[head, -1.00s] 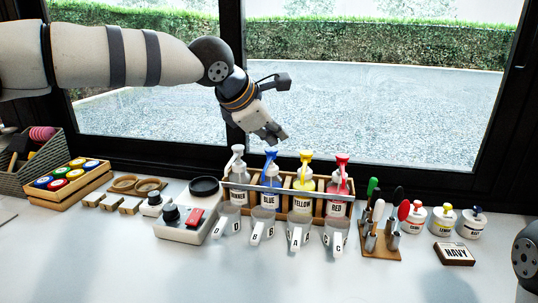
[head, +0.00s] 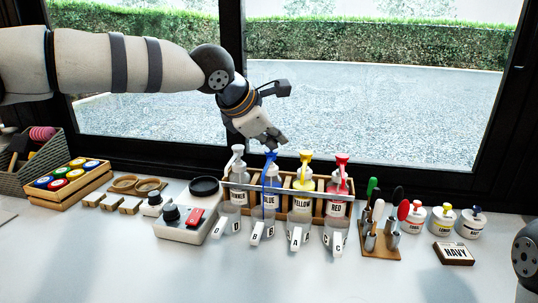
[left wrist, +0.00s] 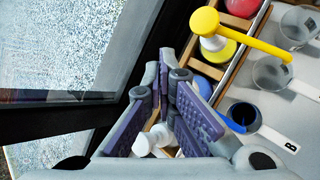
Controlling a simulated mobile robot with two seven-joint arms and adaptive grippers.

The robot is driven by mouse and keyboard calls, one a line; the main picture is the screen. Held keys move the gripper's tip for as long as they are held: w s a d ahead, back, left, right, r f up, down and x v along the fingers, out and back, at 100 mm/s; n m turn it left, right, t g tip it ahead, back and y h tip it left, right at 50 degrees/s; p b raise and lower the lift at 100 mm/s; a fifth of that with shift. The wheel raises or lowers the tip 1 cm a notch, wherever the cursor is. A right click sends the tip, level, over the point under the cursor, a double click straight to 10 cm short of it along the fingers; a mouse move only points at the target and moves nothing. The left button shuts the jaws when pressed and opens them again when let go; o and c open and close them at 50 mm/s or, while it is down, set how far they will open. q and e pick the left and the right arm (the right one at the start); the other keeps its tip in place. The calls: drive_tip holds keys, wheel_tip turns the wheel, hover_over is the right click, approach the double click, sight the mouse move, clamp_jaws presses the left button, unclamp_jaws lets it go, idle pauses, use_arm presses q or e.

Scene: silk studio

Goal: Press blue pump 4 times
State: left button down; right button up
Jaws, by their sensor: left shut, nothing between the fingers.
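The blue pump (head: 270,157) stands upright in its BLUE bottle (head: 270,184), second from left in the rack. My left gripper (head: 277,144) is shut and empty, fingers pointing down on top of the blue pump head, seemingly touching it. A thin blue stream runs from the spout down to the scoop marked B. The scoop marked B (left wrist: 243,117) shows blue inside there. My right gripper is not in view.
The wooden rack (head: 318,208) also holds clear, yellow (head: 305,157) and red (head: 342,160) pump bottles close by. Scoops stand in front. A scale (head: 189,227) is left, a tool stand (head: 380,250) right. The front of the table is clear.

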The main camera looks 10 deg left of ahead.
sight(274, 152)
use_arm(q)
drive_tip(key=shift+f, duration=0.5)
drive_tip(key=shift+r, duration=1.4)
wheel_tip(274, 152, up, 6)
idle(1.0)
idle(0.6)
